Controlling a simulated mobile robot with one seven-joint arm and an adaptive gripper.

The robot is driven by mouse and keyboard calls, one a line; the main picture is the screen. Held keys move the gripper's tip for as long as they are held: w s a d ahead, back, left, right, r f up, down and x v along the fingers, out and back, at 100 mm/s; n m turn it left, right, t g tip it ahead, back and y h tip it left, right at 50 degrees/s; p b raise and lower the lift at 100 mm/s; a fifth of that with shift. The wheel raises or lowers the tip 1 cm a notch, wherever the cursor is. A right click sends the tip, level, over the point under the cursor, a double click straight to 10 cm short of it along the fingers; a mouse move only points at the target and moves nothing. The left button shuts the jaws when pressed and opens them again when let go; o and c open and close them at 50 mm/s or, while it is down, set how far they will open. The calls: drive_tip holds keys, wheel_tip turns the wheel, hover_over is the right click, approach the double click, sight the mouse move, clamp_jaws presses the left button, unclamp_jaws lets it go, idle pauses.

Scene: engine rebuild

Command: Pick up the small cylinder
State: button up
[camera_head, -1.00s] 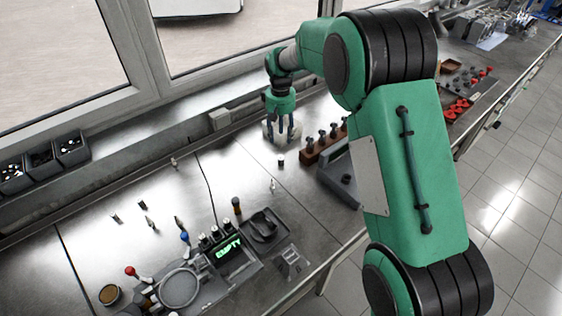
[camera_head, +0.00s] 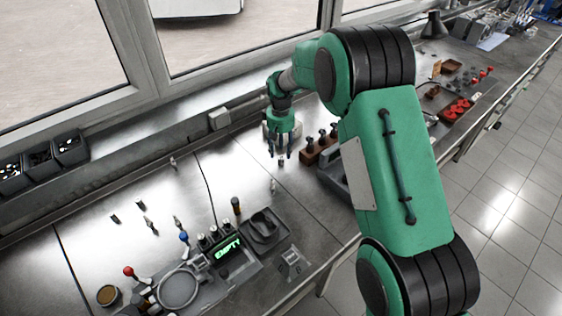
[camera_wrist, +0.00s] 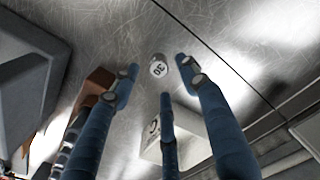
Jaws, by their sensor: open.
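The small cylinder (camera_wrist: 158,66) is a short grey piece with a white, number-marked top, standing upright on the metal bench. In the head view the small cylinder (camera_head: 281,161) is a tiny dark piece just under my fingertips. My gripper (camera_head: 279,154) points down over it, with its fingers spread. In the wrist view my gripper (camera_wrist: 158,78) has its three blue fingertips apart, and the cylinder shows in the gap near their ends. Nothing is held. I cannot tell how much height separates the fingertips from the cylinder.
A pale block (camera_wrist: 178,135) stands close behind the fingers. A brown rack (camera_head: 318,148) with dark-topped pegs and a grey case (camera_head: 333,175) are to the right. A small upright piece (camera_head: 273,186) stands nearer the front. The bench (camera_head: 215,165) to the left is mostly clear.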

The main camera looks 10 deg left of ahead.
sight(281, 157)
drive_tip(key=shift+f+b, duration=0.55)
drive_tip(key=shift+f, duration=2)
clamp_jaws()
